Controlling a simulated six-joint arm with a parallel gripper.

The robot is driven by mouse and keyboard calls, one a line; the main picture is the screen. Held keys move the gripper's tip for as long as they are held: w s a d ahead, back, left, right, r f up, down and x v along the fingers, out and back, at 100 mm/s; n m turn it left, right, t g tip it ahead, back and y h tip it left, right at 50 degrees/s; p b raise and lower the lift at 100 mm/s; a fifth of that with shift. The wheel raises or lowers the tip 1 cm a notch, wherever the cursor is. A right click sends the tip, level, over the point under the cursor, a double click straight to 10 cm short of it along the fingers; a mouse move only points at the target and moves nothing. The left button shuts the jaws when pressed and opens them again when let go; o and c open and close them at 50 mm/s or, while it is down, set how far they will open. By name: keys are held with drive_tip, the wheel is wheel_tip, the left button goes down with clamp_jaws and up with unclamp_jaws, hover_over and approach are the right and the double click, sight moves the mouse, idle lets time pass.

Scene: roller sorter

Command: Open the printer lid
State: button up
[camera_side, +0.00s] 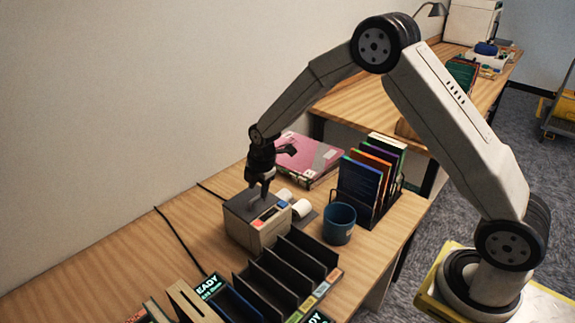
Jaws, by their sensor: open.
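The printer (252,232) is a small beige box with a dark grey lid on top, standing on the wooden desk left of the blue mug. Its lid (240,204) looks shut and lies flat. Small red and blue buttons show on the top right part of the printer. My gripper (262,192) points down just over the top of the printer, at the lid's rear right part. It is open and holds nothing that I can see. I cannot tell whether its fingertips touch the lid.
A blue mug (340,222) and a rack of upright books (370,180) stand to the right. White rolls (300,207) lie beside the printer. A black slotted sorter (285,275) stands in front. A pink binder (308,157) lies behind. The desk at left (110,255) is mostly clear, crossed by a cable.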

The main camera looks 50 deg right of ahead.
sight(251, 198)
drive_tip(key=shift+w+f, duration=0.25)
drive_tip(key=shift+f, duration=0.9)
clamp_jaws()
idle(0.7)
